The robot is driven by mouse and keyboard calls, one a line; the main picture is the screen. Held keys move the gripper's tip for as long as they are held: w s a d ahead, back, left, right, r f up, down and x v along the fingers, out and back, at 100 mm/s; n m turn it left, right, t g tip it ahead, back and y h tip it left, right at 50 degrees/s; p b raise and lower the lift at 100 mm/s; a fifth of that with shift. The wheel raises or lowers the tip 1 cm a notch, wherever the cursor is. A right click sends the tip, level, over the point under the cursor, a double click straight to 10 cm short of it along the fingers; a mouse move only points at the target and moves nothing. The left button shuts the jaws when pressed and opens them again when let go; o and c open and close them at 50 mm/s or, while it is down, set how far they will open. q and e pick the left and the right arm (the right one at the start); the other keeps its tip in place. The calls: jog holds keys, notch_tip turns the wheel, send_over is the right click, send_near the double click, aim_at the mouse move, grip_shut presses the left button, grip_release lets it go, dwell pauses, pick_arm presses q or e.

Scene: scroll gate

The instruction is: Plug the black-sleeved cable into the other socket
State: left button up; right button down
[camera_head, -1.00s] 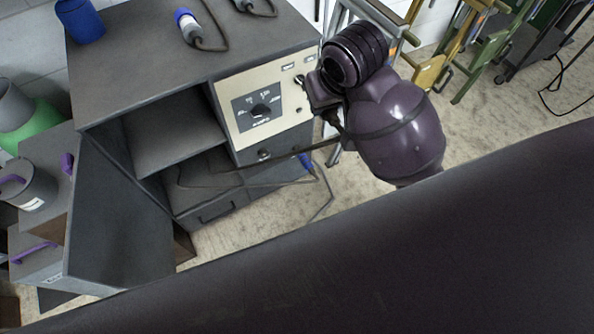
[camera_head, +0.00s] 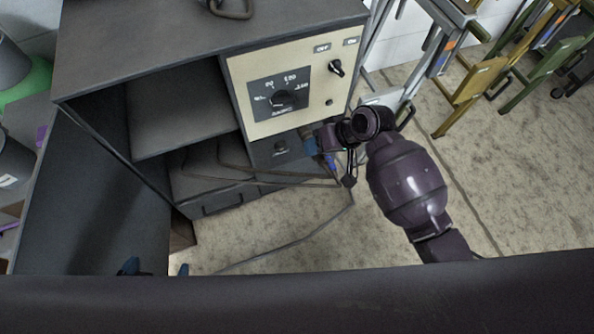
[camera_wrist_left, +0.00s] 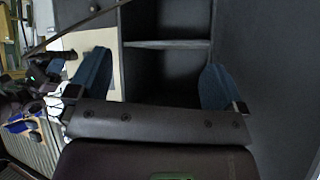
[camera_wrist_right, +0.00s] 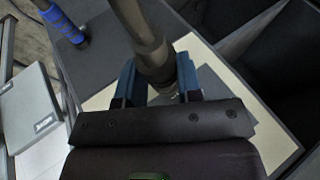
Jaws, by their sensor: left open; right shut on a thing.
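My right gripper (camera_head: 325,138) is at the lower right of the cabinet front, just below the cream panel. In the right wrist view its fingers (camera_wrist_right: 158,82) are shut on the thick dark sleeve of the black-sleeved cable (camera_wrist_right: 145,38). Whether its plug end touches a socket is hidden. A round dark socket (camera_head: 281,147) shows on the grey strip below the panel, left of this gripper. A blue-sleeved cable end (camera_wrist_right: 65,22) is at upper left of the right wrist view. My left gripper (camera_head: 157,268) is open and empty, low before the cabinet; its spread fingers show in the left wrist view (camera_wrist_left: 155,82).
The cream panel (camera_head: 250,118) carries a dial (camera_head: 282,99) and an OFF/ON switch (camera_head: 336,68). Cables (camera_head: 300,240) trail across the floor.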

pick_arm(q)
jog(key=f+b, duration=0.1)
jog(key=b, duration=0.1)
jog(key=w+d+f+b, duration=0.1)
jog(key=b, duration=0.1)
jog(key=shift+w+f+m+b, duration=0.2)
jog(key=shift+f+m+b, duration=0.1)
jog(key=shift+m+b, duration=0.1)
pick_arm(e)
jog(key=w+a+f+m+y, duration=0.1)
jog(key=a+f, duration=0.2)
jog(key=f, duration=0.5)
jog(key=w+a+f+y, duration=0.1)
jog(key=a+f, duration=0.2)
jog(key=f, duration=0.5)
jog(key=shift+w+m, duration=0.25)
jog(key=shift+m, duration=0.15)
pick_arm(q)
jog(key=shift+s+a+f, duration=0.1)
jog(key=shift+s+f, duration=0.1)
jog(key=shift+s, duration=0.2)
pick_arm(e)
jog(key=shift+w, duration=0.15)
pick_arm(q)
jog(key=shift+w+r, duration=0.15)
jog(key=shift+w, duration=0.2)
jog(key=shift+s, duration=0.35)
pick_arm(e)
jog(key=shift+w, duration=0.2)
